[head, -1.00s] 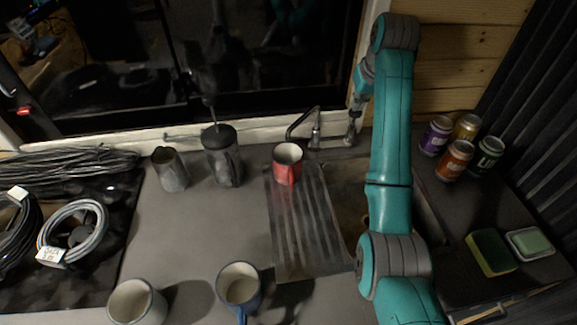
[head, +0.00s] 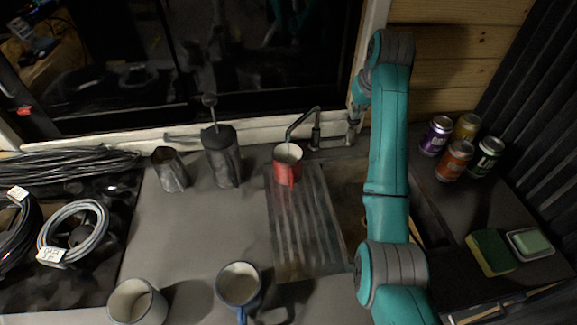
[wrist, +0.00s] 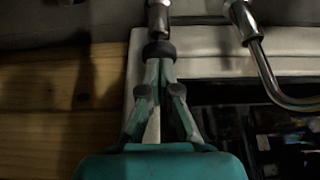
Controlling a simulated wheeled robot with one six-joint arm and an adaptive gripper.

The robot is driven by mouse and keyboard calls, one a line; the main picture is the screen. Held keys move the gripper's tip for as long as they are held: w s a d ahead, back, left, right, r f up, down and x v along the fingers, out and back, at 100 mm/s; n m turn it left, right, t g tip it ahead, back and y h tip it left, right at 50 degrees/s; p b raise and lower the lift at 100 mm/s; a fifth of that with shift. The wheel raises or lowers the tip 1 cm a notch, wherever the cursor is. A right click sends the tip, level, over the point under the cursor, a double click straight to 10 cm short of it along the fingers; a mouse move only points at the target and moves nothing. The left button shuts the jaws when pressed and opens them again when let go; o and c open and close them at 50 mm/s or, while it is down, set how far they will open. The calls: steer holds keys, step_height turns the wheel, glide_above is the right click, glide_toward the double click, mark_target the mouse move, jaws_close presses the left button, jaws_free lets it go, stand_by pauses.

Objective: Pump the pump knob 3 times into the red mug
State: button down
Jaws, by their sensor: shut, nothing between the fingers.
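The red mug (head: 287,172) stands upright at the back of the ribbed drainboard, below the tip of the curved metal spout (head: 303,121). The pump knob (wrist: 159,50) is a dark cap on a chrome post, to the right of the spout in the head view. My gripper (wrist: 159,64) is shut and empty, with its fingertips at the knob; they look to be touching it. In the head view my gripper (head: 355,111) is small and dark, above the post by the window frame. The spout also shows at the right of the wrist view (wrist: 266,65).
A dark grinder (head: 222,158) and metal pitcher (head: 171,171) stand left of the mug. A blue mug (head: 239,286) and white mug (head: 137,302) are at the front. Several cans (head: 454,161) and a sponge (head: 490,251) are right of my arm. The window frame is close behind.

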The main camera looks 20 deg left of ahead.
steer(key=shift+f, duration=0.5)
steer(key=shift+r, duration=2.65)
steer(key=shift+f, duration=0.2)
